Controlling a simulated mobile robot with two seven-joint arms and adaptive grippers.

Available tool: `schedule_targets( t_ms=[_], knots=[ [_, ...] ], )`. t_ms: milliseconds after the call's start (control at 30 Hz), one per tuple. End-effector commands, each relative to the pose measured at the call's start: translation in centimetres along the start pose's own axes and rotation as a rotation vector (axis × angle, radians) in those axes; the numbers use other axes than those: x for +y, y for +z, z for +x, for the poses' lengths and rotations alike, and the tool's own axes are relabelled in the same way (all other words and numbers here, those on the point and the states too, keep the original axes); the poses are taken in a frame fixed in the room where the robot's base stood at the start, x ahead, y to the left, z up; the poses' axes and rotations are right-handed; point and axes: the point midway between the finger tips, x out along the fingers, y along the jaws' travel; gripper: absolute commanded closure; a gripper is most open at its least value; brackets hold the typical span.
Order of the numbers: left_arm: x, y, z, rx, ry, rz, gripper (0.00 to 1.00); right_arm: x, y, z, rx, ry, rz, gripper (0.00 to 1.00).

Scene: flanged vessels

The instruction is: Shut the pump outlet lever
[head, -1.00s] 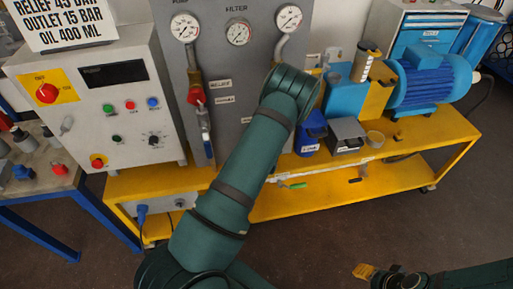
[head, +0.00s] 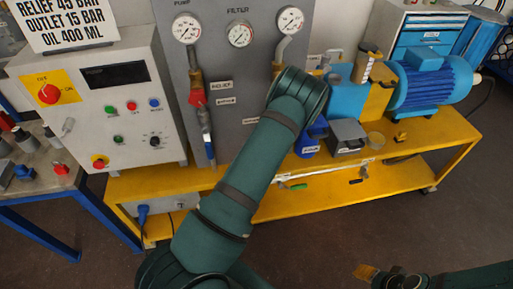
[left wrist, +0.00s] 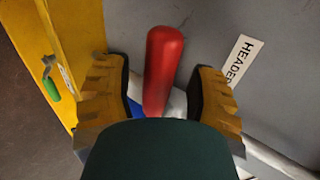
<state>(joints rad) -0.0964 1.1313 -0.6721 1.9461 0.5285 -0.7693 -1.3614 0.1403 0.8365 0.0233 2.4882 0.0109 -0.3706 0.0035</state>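In the left wrist view a red lever handle (left wrist: 163,70) stands between the two yellow fingers of my left gripper (left wrist: 160,95). The fingers are apart with gaps to the handle; it is not gripped. A plate reading "HEADER" (left wrist: 241,60) is to its right. In the head view my left arm hides this gripper and that lever. Under the pump gauge (head: 187,28), a pipe carries a red part (head: 197,98) and a blue-tipped lever (head: 210,150) pointing down. My right gripper (head: 388,275) is low at the right, partly cut off; its opening is unclear.
The grey panel (head: 235,75) stands behind a yellow bench (head: 440,140) with a blue motor (head: 430,80). A control box (head: 120,120) is left of the panel. A green-handled valve (head: 295,186) sits at the bench front; it also shows in the wrist view (left wrist: 51,88).

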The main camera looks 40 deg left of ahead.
Motion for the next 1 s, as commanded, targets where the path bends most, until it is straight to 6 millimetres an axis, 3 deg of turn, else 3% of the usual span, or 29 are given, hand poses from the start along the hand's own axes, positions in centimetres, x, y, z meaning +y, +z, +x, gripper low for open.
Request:
schedule_targets(
  t_ms=[233, 700, 1000],
  knots=[
    [0.0, -0.1, -1.9, 0.003, 0.000, 0.001, 0.43, 0.0, 0.0, 0.0, 0.000, 0.000, 0.000, 0.53],
    [0.0, -0.1, -10.6, 0.002, 0.000, 0.000, 0.43, 0.0, 0.0, 0.0, 0.000, 0.000, 0.000, 0.53],
    [-0.1, 0.0, -12.0, -0.001, -0.001, -0.001, 0.43, 0.0, 0.0, 0.0, 0.000, 0.000, 0.000, 0.53]
  ],
)
